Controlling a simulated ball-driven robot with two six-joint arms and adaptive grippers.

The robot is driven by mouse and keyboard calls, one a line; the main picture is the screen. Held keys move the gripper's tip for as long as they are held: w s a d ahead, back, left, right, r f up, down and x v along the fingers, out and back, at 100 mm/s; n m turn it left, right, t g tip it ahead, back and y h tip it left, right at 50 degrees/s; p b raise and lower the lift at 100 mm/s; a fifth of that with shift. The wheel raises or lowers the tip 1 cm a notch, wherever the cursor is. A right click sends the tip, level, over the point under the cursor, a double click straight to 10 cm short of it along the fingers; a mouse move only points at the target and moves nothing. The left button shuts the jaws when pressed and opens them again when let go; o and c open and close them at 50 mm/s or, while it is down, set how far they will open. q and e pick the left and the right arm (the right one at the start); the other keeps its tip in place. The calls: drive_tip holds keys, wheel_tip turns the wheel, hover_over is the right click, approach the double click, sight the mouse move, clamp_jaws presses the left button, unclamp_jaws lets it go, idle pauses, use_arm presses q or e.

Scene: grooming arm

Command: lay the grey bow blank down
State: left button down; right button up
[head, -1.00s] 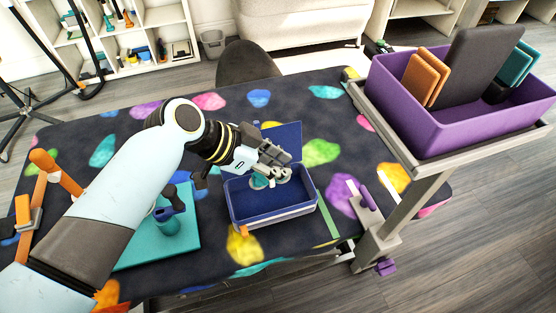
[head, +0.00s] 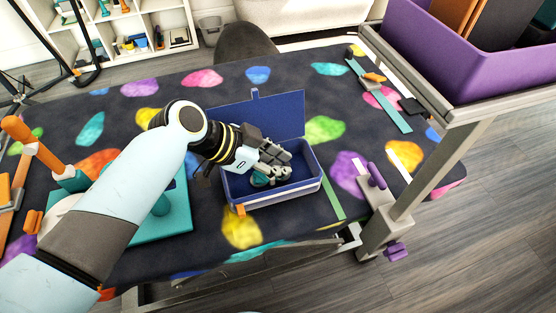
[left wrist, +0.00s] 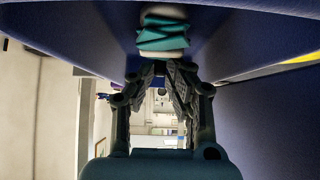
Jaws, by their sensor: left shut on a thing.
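In the head view my left gripper (head: 272,168) is down inside an open blue box (head: 285,197) on the table, its hinged lid (head: 262,117) standing up at the back. Its fingers are closed together. In the left wrist view the gripper (left wrist: 160,70) points at a small stack of teal and pale pieces (left wrist: 165,33). The pale grey piece nearest the fingertips looks like the grey bow blank (left wrist: 160,54); the fingers hide most of the grip. A bit of teal (head: 260,180) shows under the fingers in the box. My right gripper is out of view.
A purple bin (head: 440,60) on a grey stand (head: 440,170) is at the right.

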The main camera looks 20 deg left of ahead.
use_arm(q)
drive_tip(key=shift+f, duration=0.3)
idle(0.5)
drive_tip(key=c, duration=1.2)
unclamp_jaws()
drive_tip(key=shift+r, duration=0.15)
wheel_tip(320, 180, up, 10)
drive_tip(key=shift+f, duration=0.1)
